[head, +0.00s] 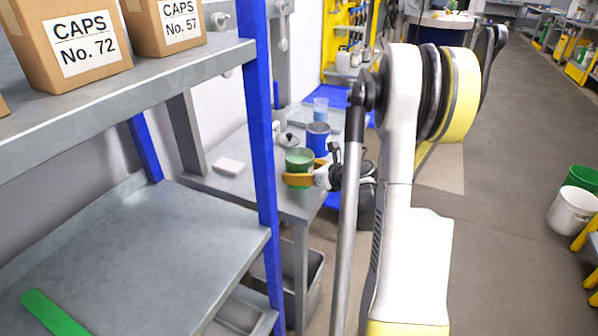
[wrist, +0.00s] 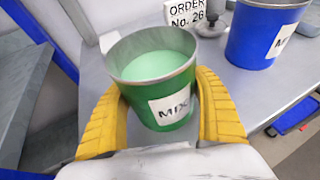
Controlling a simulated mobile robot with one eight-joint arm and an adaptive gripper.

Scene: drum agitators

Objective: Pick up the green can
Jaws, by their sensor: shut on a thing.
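The green can (head: 299,160) is near the front edge of the grey table in the head view. It is open at the top, holds light green contents and carries a MIX label; it also shows in the wrist view (wrist: 143,100). My gripper (head: 299,180) has its yellow fingers on both sides of the can, shut on it. In the wrist view the fingers (wrist: 160,112) press against its left and right walls. The can looks upright. Whether its base touches the table is hard to tell.
A blue can (head: 317,138) stands just behind the green can. A blue shelf post (head: 259,120) stands close on the left.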

